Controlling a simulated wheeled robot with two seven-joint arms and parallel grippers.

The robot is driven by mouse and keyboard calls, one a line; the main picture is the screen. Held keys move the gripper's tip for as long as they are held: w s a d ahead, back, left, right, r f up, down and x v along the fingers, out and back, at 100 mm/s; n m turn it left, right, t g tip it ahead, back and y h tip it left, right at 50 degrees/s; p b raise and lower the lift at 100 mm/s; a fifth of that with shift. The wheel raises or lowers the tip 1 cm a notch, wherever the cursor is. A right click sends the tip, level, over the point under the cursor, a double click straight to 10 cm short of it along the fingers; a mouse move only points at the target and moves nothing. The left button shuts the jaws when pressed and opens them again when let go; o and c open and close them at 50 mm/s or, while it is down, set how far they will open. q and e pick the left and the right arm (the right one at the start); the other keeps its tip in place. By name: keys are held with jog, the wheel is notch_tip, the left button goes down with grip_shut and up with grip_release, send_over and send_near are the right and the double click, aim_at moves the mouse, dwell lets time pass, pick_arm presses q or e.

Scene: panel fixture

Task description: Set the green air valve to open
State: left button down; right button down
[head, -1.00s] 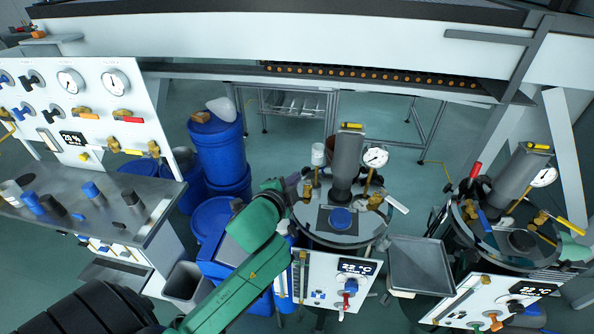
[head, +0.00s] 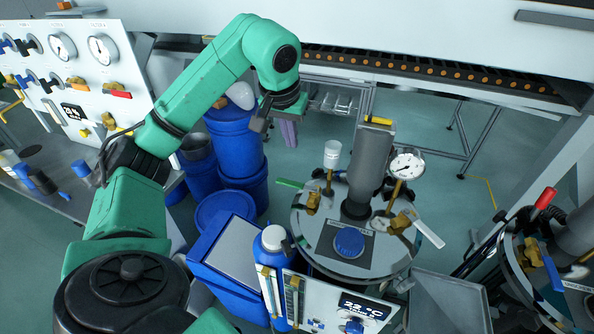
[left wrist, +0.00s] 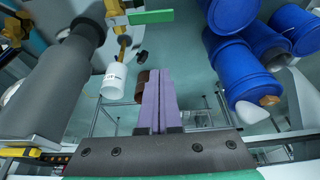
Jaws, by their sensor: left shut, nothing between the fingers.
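The green air valve has a green lever (head: 290,183) sticking out left from a brass body (head: 313,202) at the left of the round metal vessel lid (head: 300,230). In the left wrist view the green lever (left wrist: 150,16) lies at the top, crosswise to the brass pipe (left wrist: 122,42). My left gripper (head: 289,134) has purple fingers and is above and behind the lever in the head picture, apart from it. In the left wrist view its fingers (left wrist: 156,92) are together and empty. My right gripper is not in view.
A white cup-shaped part (head: 332,154), a grey cylinder (head: 366,165), a gauge (head: 407,165) and a white lever (head: 429,233) crowd the lid. Blue drums (head: 236,145) stand left. A second vessel with a red lever (head: 545,198) is at right.

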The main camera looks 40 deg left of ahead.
aim_at(297, 185)
pick_arm(q)
notch_tip(297, 185, down, 9)
jog(key=s, duration=0.1)
jog(key=shift+d, duration=0.35)
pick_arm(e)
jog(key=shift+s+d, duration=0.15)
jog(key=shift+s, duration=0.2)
pick_arm(q)
jog(key=shift+s, duration=0.1)
jog(key=shift+s+a+r, duration=0.1)
jog(key=shift+s, duration=0.05)
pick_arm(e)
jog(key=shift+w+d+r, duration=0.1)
pick_arm(q)
jog(key=shift+s, duration=0.1)
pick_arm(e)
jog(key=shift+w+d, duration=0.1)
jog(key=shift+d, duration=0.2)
